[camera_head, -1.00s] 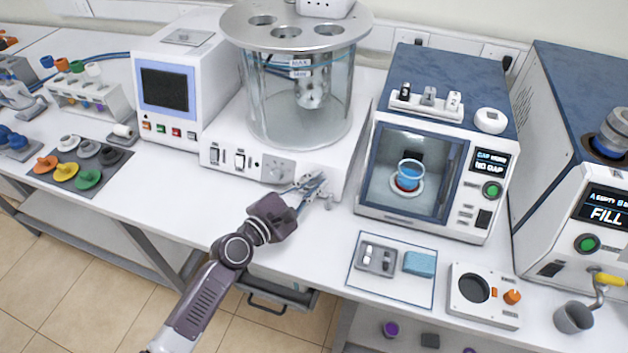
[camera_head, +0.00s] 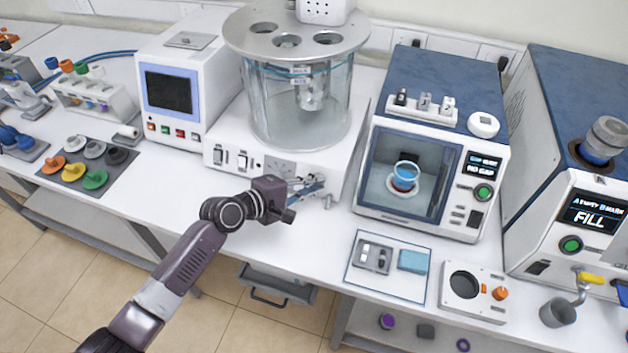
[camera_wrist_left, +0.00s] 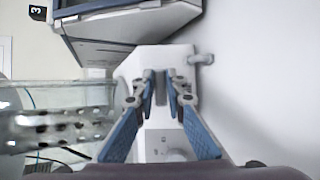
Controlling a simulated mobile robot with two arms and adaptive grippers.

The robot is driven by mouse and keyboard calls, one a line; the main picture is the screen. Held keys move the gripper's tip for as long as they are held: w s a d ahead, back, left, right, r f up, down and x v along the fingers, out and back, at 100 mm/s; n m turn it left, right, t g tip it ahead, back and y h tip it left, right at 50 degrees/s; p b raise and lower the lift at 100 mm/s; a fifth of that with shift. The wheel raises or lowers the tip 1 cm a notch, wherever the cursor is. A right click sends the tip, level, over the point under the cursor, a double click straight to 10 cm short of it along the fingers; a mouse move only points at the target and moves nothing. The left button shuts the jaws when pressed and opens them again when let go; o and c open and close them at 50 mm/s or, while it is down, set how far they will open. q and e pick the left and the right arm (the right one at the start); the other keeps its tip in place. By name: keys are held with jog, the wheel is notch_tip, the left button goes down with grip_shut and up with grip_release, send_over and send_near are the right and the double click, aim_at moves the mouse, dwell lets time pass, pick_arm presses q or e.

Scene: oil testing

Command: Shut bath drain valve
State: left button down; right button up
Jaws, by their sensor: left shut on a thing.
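The bath is a clear glass cylinder (camera_head: 285,115) with a metal lid, standing on a white base (camera_head: 250,143) at the back centre. The drain valve's small grey spout (camera_head: 327,202) sticks out low at the right end of the base front; it also shows in the wrist view (camera_wrist_left: 203,59). My left gripper (camera_head: 318,184) is at that corner, partly hidden behind my wrist. In the left wrist view its two blue-padded fingers (camera_wrist_left: 162,88) close around a narrow grey piece, apparently the drain valve handle (camera_wrist_left: 160,86). The handle's exact angle is unclear. My right gripper is out of view.
A blue-topped cabinet (camera_head: 457,88) with a glass door stands close right of the bath. A tray (camera_head: 352,276) with small parts lies in front of it. A control box (camera_head: 215,85) stands left of the bath. An open drawer (camera_head: 275,285) lies below the bench edge.

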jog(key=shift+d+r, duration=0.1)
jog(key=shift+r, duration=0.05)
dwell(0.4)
pick_arm(q)
jog(key=c, duration=2)
grip_release()
jog(key=shift+o, duration=0.2)
jog(key=shift+a, duration=0.1)
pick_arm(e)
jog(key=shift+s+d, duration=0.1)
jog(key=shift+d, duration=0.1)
pick_arm(q)
jog(key=v, duration=1.2)
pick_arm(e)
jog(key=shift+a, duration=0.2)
pick_arm(q)
jog(key=shift+s, duration=0.1)
